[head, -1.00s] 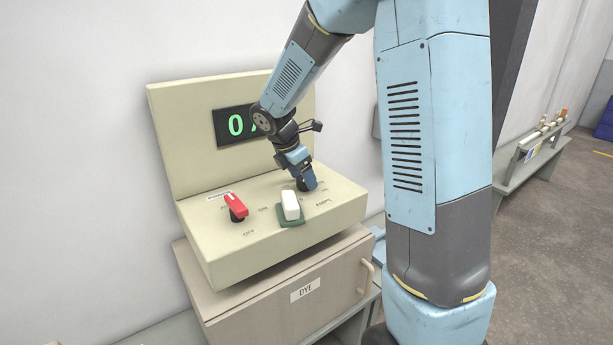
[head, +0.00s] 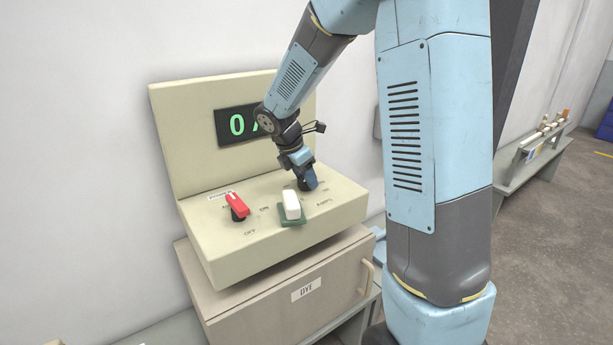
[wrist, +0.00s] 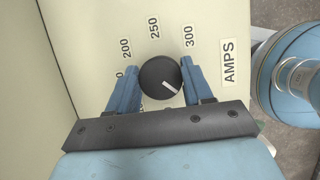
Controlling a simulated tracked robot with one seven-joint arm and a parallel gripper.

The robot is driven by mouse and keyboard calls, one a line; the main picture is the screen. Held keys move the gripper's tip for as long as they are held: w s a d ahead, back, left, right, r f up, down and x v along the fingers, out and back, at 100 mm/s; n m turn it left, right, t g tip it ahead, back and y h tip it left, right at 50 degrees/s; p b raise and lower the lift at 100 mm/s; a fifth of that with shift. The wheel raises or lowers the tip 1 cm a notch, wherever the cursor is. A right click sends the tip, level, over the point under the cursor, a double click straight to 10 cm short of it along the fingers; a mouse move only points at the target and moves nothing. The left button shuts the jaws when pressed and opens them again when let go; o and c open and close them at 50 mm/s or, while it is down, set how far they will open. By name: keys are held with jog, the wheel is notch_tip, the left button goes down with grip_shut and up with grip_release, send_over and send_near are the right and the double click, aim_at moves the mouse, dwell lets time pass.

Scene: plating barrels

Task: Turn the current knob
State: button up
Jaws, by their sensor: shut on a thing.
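The current knob (wrist: 152,72) is round and black with a white pointer line, and sits on the cream panel among the labels 200, 250 and 300 and the word AMPS. In the wrist view the pointer line slants toward the lower right of the picture. My gripper (wrist: 161,66) has one blue finger on each side of the knob and is shut on it. In the head view my gripper (head: 309,184) is down at the right part of the panel (head: 250,245) and hides the knob. The display (head: 232,124) shows a green 0; my arm covers the rest.
A red switch (head: 238,203) stands at the panel's left, and a white rocker on a green base (head: 291,205) stands just left of my gripper. The panel rests on a cabinet labelled DYE (head: 275,293). A grey bench (head: 535,165) stands at the right.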

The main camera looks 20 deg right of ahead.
jog(key=shift+w+a+r+m, duration=0.1)
jog(key=shift+w+a+m, duration=0.1)
jog(key=shift+m, duration=0.1)
jog(key=shift+w+a+m+g, duration=0.15)
jog(key=shift+m+g, duration=0.25)
jog(key=shift+m, duration=0.6)
jog(key=m+g, duration=0.1)
jog(key=m, duration=0.1)
jog(key=m+g, duration=0.1)
jog(key=m, duration=0.2)
jog(key=shift+w+d, duration=0.1)
jog(key=shift+d, duration=0.1)
jog(key=m, duration=0.2)
jog(key=m+g, duration=0.1)
jog(key=m, duration=0.1)
jog(key=m+y, duration=0.1)
jog(key=shift+w+d+m+g, duration=0.1)
jog(key=shift+d+m+g, duration=0.15)
jog(key=shift+m+g, duration=0.15)
jog(key=shift+d+m+g+y, duration=0.1)
jog(key=shift+m+g+y, duration=0.25)
jog(key=shift+m, duration=0.75)
jog(key=shift+m+g+y, duration=0.15)
jog(key=shift+m+y, duration=0.3)
jog(key=shift+m, duration=0.65)
jog(key=o, duration=1)
